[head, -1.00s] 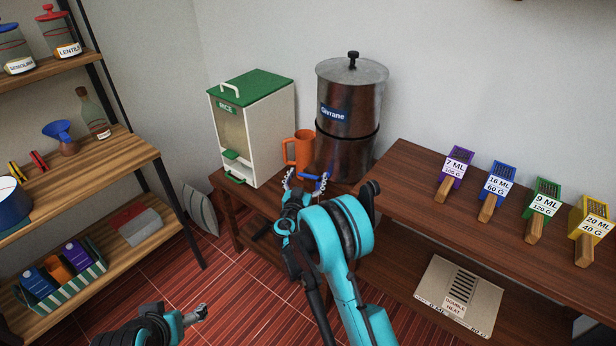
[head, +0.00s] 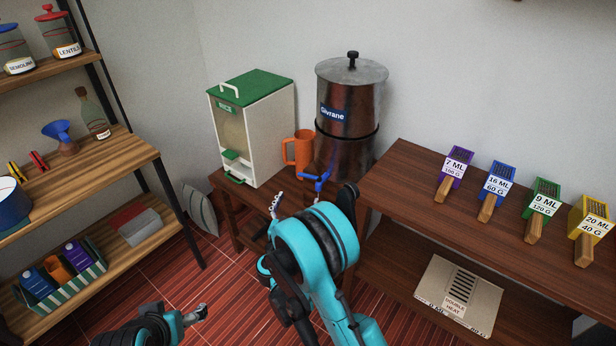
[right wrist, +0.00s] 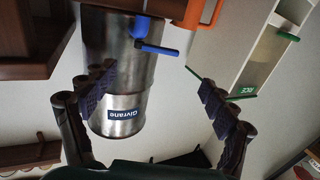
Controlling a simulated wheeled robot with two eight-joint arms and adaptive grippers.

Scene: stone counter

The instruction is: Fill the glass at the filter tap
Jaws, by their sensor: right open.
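The steel filter canister labelled Givrane (head: 350,105) stands on the low wooden bench, with a blue tap (head: 316,176) low on its front. The tap also shows in the right wrist view (right wrist: 152,46), inverted. An orange mug (head: 302,150) stands left of the canister; its lower part shows in the right wrist view (right wrist: 194,10). I see no clear glass. My right gripper (head: 295,204) is open and empty, in front of and below the tap; its spread fingers (right wrist: 155,80) frame the canister. My left gripper (head: 200,313) is low at the left, away from the bench; its jaw opening is unclear.
A white, green-lidded rice dispenser (head: 250,125) stands left of the mug. A higher wooden bench (head: 410,185) with several coloured, labelled blocks is at the right. Wooden shelves (head: 125,160) stand at the left. The red floor between is free.

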